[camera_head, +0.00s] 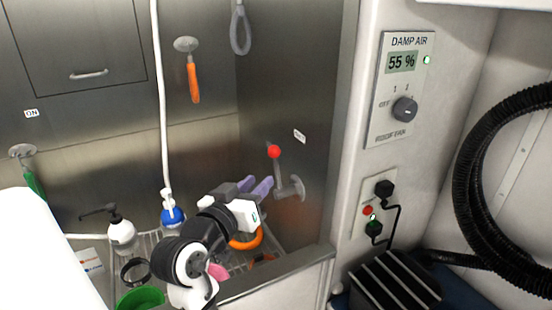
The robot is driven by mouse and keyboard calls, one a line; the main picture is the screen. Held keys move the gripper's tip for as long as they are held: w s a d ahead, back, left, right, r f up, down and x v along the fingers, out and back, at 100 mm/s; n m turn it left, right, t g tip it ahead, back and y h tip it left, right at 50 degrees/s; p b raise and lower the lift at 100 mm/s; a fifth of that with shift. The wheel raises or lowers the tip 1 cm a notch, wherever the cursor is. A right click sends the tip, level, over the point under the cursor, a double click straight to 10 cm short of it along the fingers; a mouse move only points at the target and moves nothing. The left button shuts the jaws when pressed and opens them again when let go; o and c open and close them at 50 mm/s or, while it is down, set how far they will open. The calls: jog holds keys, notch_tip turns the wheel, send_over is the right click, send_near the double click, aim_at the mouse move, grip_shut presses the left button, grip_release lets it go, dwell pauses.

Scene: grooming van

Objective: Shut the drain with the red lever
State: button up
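The red lever (274,152) is on the steel side wall of the tub, right of the picture's middle. It has a red ball on a grey arm, which rises from a metal fitting (290,188). The ball points up and slightly left. A small label (300,135) is on the wall up and right of the ball; its text is too small to read. My gripper (255,187) is below and left of the lever, apart from the red ball. Purple and grey parts show at its end, and I cannot tell whether its fingers are open. The drain itself is not visible.
The tub holds a soap pump bottle (122,232), a blue-topped bottle (172,215), an orange ring (247,240) and a green bowl (140,298). A white hose (160,100) hangs at the left. A humidity panel (400,90) and a black hose (470,180) are at the right.

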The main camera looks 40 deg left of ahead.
aim_at(275, 166)
jog(key=p+x, duration=0.2)
jog(key=x, duration=0.7)
jog(key=shift+w+p, duration=0.1)
jog(key=shift+p, duration=0.2)
grip_shut()
